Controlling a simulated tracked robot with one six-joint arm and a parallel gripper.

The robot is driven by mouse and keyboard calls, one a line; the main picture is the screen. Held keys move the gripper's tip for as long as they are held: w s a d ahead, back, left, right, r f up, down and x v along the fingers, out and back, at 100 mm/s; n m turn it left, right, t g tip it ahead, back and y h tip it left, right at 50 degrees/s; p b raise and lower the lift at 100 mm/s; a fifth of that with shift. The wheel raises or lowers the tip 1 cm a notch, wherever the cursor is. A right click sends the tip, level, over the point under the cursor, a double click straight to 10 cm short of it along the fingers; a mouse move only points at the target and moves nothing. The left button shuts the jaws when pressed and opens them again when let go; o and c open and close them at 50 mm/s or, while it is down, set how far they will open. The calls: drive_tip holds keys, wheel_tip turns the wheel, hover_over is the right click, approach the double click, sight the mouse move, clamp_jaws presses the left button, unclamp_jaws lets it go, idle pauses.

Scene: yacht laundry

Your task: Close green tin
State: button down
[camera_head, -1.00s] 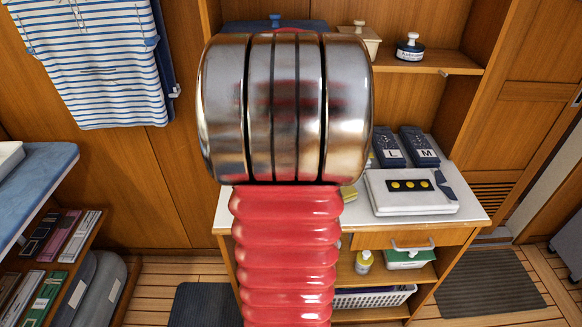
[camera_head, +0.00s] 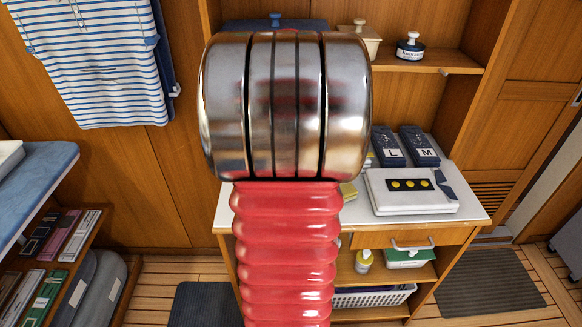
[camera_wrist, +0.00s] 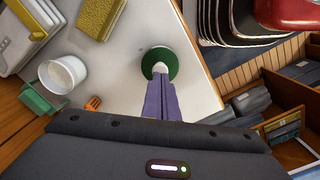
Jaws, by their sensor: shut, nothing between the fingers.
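A round dark green top (camera_wrist: 173,58), the green tin's as far as I can tell, shows on the white worktop in the wrist view, with a pale knob at its middle. I see it from above, so the tin's body and whether the top sits fully down are hidden. My gripper (camera_wrist: 161,82) is shut and empty, its purple fingers ending over or beside the knob. I cannot tell whether they touch. In the head view my own arm hides the tin and the gripper.
On the worktop (camera_wrist: 125,75) are an open white cup (camera_wrist: 52,84), a small orange item (camera_wrist: 93,103) and a yellow-green block (camera_wrist: 100,14). A white case (camera_head: 412,204) and two dark blue packs (camera_head: 389,148) are at the right. A basket (camera_head: 372,298) stands below.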

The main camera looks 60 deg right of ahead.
drive_tip(key=shift+f, duration=1.55)
drive_tip(key=shift+r, duration=0.1)
wheel_tip(320, 180, up, 7)
idle(1.7)
idle(0.7)
